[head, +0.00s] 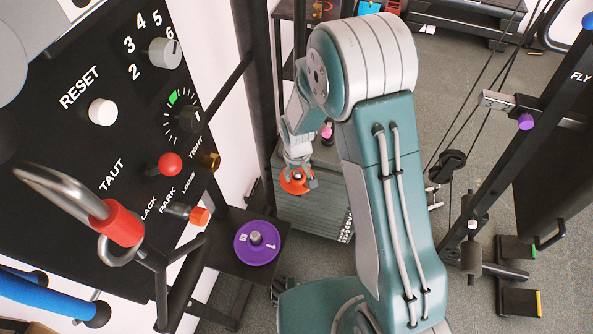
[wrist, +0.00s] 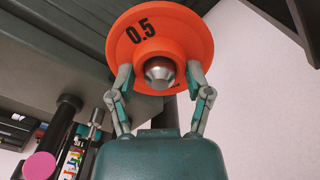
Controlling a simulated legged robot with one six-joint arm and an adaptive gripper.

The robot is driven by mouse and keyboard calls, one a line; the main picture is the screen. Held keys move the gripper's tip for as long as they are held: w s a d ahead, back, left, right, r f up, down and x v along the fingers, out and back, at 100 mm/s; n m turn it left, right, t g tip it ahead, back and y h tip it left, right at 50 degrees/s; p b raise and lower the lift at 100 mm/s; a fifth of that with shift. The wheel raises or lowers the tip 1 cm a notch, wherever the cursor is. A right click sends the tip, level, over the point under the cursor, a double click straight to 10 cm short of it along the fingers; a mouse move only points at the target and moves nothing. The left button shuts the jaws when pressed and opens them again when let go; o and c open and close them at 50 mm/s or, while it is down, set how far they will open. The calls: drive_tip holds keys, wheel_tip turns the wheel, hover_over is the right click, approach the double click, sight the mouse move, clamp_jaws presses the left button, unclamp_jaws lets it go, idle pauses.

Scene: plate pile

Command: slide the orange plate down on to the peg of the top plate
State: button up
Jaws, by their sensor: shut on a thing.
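The orange plate (head: 289,187), marked 0.5 in the wrist view (wrist: 187,36), is at the end of my arm. My gripper (head: 298,172) is shut on its raised hub, with one finger on each side in the wrist view (wrist: 159,80). A rounded silver tip (wrist: 160,70) shows in the middle of the hub. I cannot tell whether it belongs to the plate or is a peg coming through it. The grey plate pile (head: 312,212) is behind and below the orange plate in the head view. The top plate's peg cannot be made out separately.
A purple plate (head: 243,254) with a grey centre lies on a dark stand left of the pile. A pink knob (head: 327,131) is beside my wrist; it also shows in the wrist view (wrist: 40,165). A black control panel (head: 75,150) fills the left; a cable machine stands right.

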drive_tip(key=shift+f, duration=1.1)
drive_tip(key=o, duration=1.3)
drive_tip(key=shift+o, duration=0.2)
drive_tip(key=shift+r, duration=0.1)
wheel_tip(320, 180, up, 12)
drive_tip(key=shift+f, duration=0.2)
drive_tip(key=s+d+r+m+t, duration=0.1)
drive_tip(key=s+d+r, duration=0.2)
drive_tip(key=r, duration=0.5)
drive_tip(key=s+d+r+m+t, duration=0.1)
drive_tip(key=s+d+r+t, duration=0.2)
drive_tip(key=r, duration=0.4)
drive_tip(key=s+d+r+m, duration=0.1)
drive_tip(key=s+d+r, duration=0.2)
drive_tip(key=s, duration=0.3)
drive_tip(key=s+d+r+m+t, duration=0.1)
drive_tip(key=s+d+r, duration=0.2)
drive_tip(key=s+r, duration=0.2)
drive_tip(key=shift+s+d+m+t, duration=0.3)
drive_tip(key=shift+s, duration=0.85)
